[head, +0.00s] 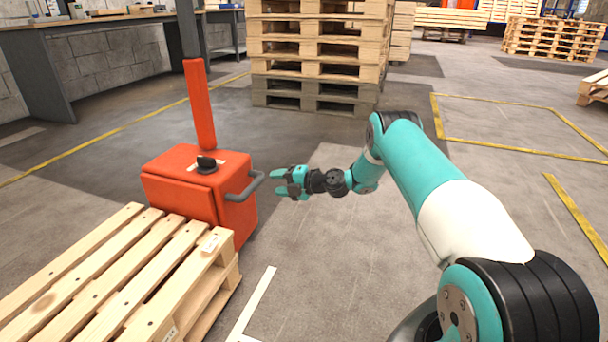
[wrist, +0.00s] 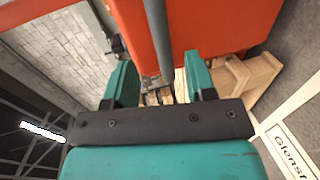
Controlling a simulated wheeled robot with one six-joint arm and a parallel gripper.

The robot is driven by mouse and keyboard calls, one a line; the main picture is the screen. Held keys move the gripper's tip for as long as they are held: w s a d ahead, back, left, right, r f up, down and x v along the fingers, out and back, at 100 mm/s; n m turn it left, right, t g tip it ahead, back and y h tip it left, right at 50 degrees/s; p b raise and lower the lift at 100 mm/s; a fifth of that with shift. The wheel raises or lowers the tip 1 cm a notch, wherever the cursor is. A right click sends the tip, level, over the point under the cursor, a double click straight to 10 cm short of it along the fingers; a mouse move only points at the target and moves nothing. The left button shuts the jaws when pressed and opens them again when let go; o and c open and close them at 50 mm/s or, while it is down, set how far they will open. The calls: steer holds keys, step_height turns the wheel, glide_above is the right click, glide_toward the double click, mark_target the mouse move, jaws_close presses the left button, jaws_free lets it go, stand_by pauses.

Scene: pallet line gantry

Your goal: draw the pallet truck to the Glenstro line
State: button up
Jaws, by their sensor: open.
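The orange-red pallet truck (head: 190,185) stands at left centre in the head view, with an upright orange column and a black knob on top. A grey handle (head: 246,188) sticks out from its right side. My gripper (head: 278,182) is open just right of the handle, close to it. In the wrist view the truck body (wrist: 215,25) fills the top, and the grey handle (wrist: 158,40) shows between the two teal fingers (wrist: 160,80). I cannot tell whether they touch it. A floor label reading "Glenst…" (wrist: 291,150) is cut off at the wrist view's right edge, beside a white line.
A wooden pallet (head: 105,275) lies at front left, close against the truck. A tall pallet stack (head: 318,50) stands behind. A workbench (head: 100,20) runs along the left wall. A white floor line (head: 255,300) lies right of the pallet. The floor at centre right is open.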

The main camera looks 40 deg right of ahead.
steer(key=p+v, duration=0.3)
steer(key=v, duration=0.6)
steer(key=shift+s, duration=0.2)
steer(key=s+a+r+m+g+p, duration=0.3)
steer(key=a+r+g, duration=0.1)
steer(key=a+r, duration=0.75)
steer(key=s+a+r+m+g+p, duration=0.3)
steer(key=a+r+g, duration=0.1)
steer(key=a+r, duration=0.75)
steer(key=s+a+r+m+g+h+p, duration=0.25)
steer(key=s+a+r+m, duration=0.3)
steer(key=s+r, duration=0.65)
steer(key=s+r+m+g+h+p, duration=0.1)
steer(key=s+r+m+p, duration=0.15)
steer(key=s, duration=0.75)
steer(key=s+r+m+g+h+p, duration=0.15)
steer(key=s+m, duration=0.25)
steer(key=s, duration=0.5)
step_height(320, 180, up, 37)
steer(key=p, duration=3.7)
steer(key=shift+a+p, duration=0.35)
steer(key=shift+a, duration=0.1)
